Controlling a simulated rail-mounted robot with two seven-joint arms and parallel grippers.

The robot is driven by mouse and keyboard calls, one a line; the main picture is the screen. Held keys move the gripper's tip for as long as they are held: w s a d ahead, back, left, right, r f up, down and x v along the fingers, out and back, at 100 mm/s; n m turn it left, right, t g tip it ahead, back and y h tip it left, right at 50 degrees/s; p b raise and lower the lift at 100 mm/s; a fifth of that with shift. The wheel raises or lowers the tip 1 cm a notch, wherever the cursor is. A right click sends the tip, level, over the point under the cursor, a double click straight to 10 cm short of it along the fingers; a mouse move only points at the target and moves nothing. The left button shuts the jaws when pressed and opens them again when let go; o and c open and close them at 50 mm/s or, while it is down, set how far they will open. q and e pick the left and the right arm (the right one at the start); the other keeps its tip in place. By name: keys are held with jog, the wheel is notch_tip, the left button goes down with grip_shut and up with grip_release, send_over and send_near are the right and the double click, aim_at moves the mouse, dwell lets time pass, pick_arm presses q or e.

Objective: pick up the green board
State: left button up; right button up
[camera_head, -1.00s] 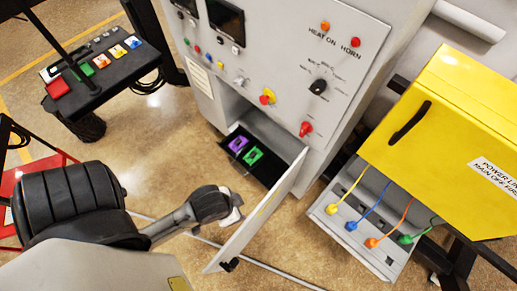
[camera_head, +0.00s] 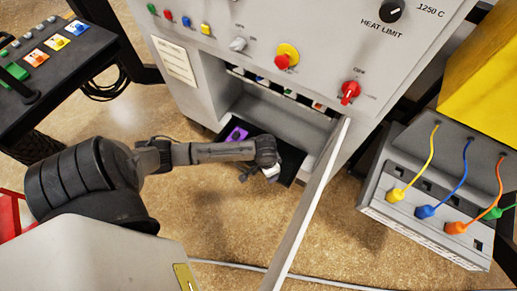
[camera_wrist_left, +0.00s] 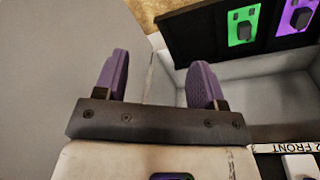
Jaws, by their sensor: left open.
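The green board (camera_wrist_left: 243,24) lies in a black tray (camera_wrist_left: 190,35) at the top of the left wrist view, beside the purple board (camera_wrist_left: 297,24). In the head view the purple board (camera_head: 236,134) shows in the tray (camera_head: 291,162) at the cabinet's low opening; the green board is hidden there behind my left arm. My left gripper (camera_head: 270,172) is over the tray area by the open door. In the wrist view its two purple fingers (camera_wrist_left: 158,80) are apart with nothing between them. The green board is ahead and right of them, not touched. My right gripper is not in view.
The open cabinet door (camera_head: 312,205) stands close to the right of my left gripper. The control panel (camera_head: 290,35) rises behind. A cart with colored blocks (camera_head: 60,60) is at left. A plug box with colored cables (camera_head: 425,200) is at right.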

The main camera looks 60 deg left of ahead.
pick_arm(q)
jog(key=w+a+f+n+y+b, duration=0.1)
jog(key=w+a+f+n+b, duration=0.3)
jog(key=a+f+b, duration=0.55)
jog(key=w+a+f+n+b, duration=0.2)
jog(key=w+a+f+b, duration=0.4)
jog(key=a, duration=0.6)
jog(key=shift+n+g, duration=0.3)
jog(key=shift+g, duration=0.1)
jog(key=f+b, duration=0.1)
jog(key=f, duration=0.1)
jog(key=f+b, duration=0.2)
jog(key=s+f+b, duration=0.1)
jog(key=f, duration=0.2)
jog(key=shift+a+b, duration=0.3)
jog(key=f+b, duration=0.2)
jog(key=f, duration=0.1)
jog(key=f+b, duration=0.1)
jog(key=f, duration=0.1)
jog(key=shift+s+a+f, duration=0.1)
jog(key=shift+s+f, duration=0.1)
jog(key=shift+s, duration=0.15)
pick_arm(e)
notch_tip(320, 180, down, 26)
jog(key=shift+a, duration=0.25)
pick_arm(q)
jog(key=shift+r, duration=0.1)
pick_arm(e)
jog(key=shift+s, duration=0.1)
